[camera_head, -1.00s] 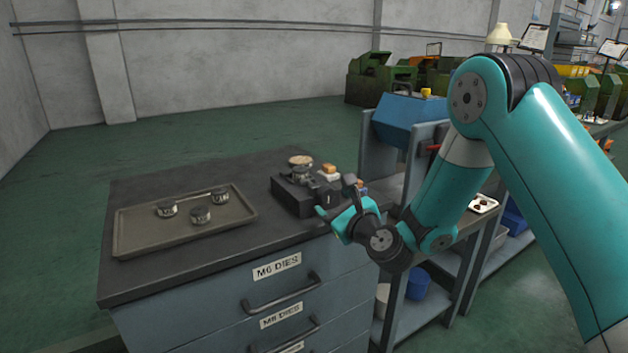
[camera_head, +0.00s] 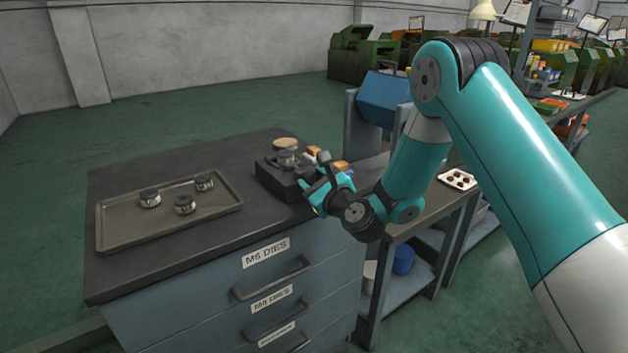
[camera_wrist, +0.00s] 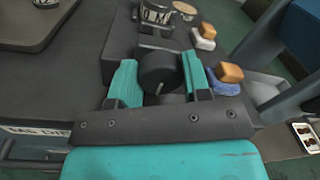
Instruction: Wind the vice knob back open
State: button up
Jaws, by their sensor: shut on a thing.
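The dark vice (camera_head: 270,180) stands at the right end of the cabinet top, with a round metal die (camera_head: 286,158) on it. In the wrist view, the die (camera_wrist: 157,13) shows at the top, beyond the vice body (camera_wrist: 119,42). The black round vice knob (camera_wrist: 160,70) sits between the two teal fingers of my gripper (camera_wrist: 160,80), which are shut on it. In the head view, my gripper (camera_head: 314,192) is at the vice's right front side, and it hides the knob.
A tray (camera_head: 115,240) with three metal dies lies on the left of the cabinet top (camera_head: 225,235). Small orange-brown-topped blocks (camera_wrist: 230,72) stand right of the vice. A lower bench (camera_head: 430,200) with a blue bin (camera_head: 403,260) adjoins on the right.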

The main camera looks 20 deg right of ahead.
jog(key=n+b, duration=0.3)
jog(key=n, duration=0.2)
jog(key=shift+f+b, duration=0.15)
jog(key=shift+b, duration=0.25)
jog(key=n+b, duration=0.3)
jog(key=n, duration=0.1)
jog(key=shift+a+n+t+b, duration=0.1)
jog(key=shift+n+t+b, duration=0.2)
jog(key=shift+n, duration=0.1)
jog(key=n+y+b, duration=0.1)
jog(key=n+b, duration=0.4)
jog(key=shift+f+n, duration=0.15)
jog(key=shift+n, duration=0.25)
jog(key=n+b, duration=0.4)
jog(key=shift+y+b, duration=0.4)
jog(key=shift+n, duration=0.4)
jog(key=o, duration=0.9)
